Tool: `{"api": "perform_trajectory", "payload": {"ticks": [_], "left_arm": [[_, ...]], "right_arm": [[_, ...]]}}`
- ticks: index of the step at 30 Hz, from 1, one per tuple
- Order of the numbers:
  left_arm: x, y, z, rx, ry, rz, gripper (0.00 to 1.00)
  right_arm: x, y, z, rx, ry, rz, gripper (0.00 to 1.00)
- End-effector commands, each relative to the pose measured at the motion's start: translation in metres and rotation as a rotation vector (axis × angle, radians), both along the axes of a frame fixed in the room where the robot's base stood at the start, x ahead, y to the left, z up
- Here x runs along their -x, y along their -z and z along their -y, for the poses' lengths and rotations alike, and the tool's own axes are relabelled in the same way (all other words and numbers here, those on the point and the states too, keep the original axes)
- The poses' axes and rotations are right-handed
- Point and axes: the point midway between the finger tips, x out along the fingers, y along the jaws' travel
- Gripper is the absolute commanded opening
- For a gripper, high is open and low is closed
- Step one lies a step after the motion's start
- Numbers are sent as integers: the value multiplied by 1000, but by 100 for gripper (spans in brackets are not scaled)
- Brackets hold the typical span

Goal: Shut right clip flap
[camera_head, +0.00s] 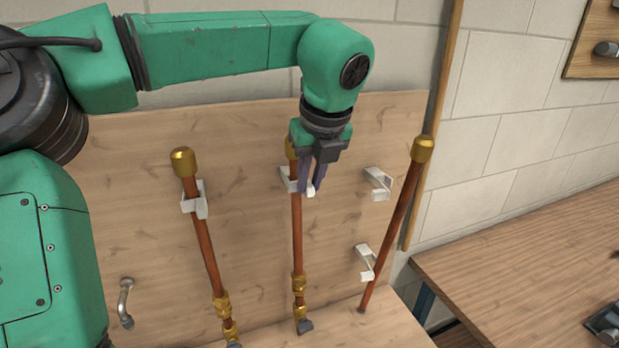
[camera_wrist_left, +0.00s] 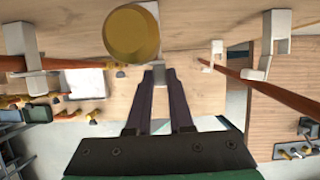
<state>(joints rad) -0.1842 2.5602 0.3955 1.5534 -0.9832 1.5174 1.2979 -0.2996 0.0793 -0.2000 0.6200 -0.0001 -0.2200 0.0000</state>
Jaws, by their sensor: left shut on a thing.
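My left gripper (camera_head: 313,192) is at the white clip (camera_head: 290,182) on the middle copper pipe (camera_head: 297,235), just below its brass cap. In the left wrist view the gripper (camera_wrist_left: 160,75) has its fingertips on either side of this white clip (camera_wrist_left: 158,74); it is shut on part of it, but I cannot tell exactly which. The upper right clip (camera_head: 378,184) and lower right clip (camera_head: 365,262) stand out from the board with their flaps open. The right pipe (camera_head: 396,216) leans beside them, its top away from the upper clip. My right gripper is not in view.
The left pipe (camera_head: 206,245) sits in a white clip (camera_head: 194,200). A small metal handle-like fitting (camera_head: 125,303) is at the lower left of the board (camera_head: 250,235). A wooden table (camera_head: 520,255) stands at the right.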

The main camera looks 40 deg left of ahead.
Motion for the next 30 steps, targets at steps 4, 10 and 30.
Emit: {"api": "perform_trajectory", "payload": {"ticks": [4, 10, 30], "left_arm": [[0, 0, 0, 1, -2, -1, 0], [0, 0, 0, 0, -1, 0, 42], [10, -50, 17, 1, 2, 4, 50]], "right_arm": [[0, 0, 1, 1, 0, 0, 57], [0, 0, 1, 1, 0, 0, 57], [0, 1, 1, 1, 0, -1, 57]]}}
